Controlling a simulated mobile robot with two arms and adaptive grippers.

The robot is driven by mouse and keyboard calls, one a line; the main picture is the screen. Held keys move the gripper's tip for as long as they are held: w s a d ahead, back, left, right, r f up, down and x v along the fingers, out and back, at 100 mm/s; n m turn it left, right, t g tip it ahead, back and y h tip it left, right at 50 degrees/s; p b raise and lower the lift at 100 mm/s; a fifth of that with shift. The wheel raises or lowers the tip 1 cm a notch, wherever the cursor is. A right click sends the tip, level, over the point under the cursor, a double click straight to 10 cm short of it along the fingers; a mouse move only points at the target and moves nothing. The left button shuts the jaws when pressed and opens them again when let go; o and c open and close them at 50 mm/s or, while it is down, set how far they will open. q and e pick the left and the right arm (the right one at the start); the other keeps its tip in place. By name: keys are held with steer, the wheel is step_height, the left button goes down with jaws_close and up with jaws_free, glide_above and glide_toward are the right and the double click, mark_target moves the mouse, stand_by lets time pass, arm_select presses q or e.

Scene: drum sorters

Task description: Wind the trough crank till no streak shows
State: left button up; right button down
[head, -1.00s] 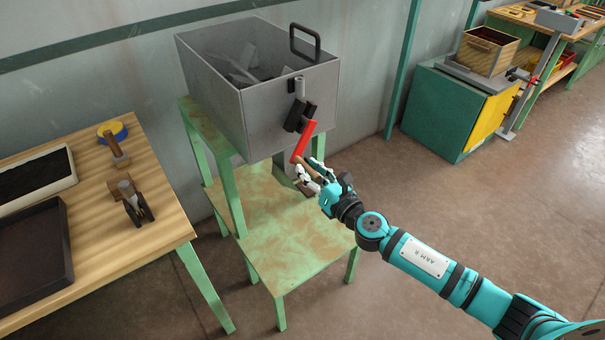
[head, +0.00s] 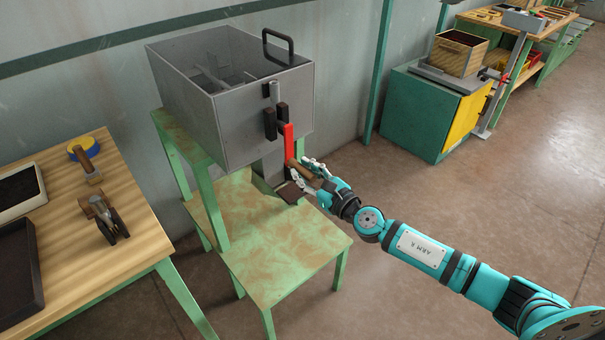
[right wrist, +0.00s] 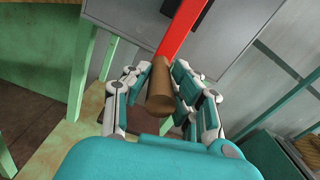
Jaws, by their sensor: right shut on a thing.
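The trough (head: 258,125) is a grey box with a clear lid and a black loop handle, standing on a green stand. Inside, grey paddle-like parts show through the lid; I cannot make out any streak. The crank has a red arm (head: 289,142) hanging nearly straight down from the front, ending in a brown wooden grip (head: 299,169). My right gripper (head: 308,172) is shut on that grip; the right wrist view shows its fingers on both sides of the brown grip (right wrist: 161,92). My left gripper is not in view.
The green stand (head: 290,262) has a lower shelf below the trough. A wooden table (head: 135,235) at left holds a dark tray (head: 18,270), a pale-rimmed tray (head: 40,200), and tools. A green cabinet (head: 408,115) stands at right. Open floor lies between.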

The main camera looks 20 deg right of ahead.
steer(key=shift+r, duration=0.1)
steer(key=c, duration=1.1)
jaws_free()
steer(key=shift+w, duration=0.1)
steer(key=shift+s+d, duration=0.1)
steer(key=shift+s, duration=0.1)
steer(key=shift+s+d, duration=0.1)
steer(key=shift+s, duration=0.25)
steer(key=v, duration=1.1)
steer(key=shift+s, duration=0.1)
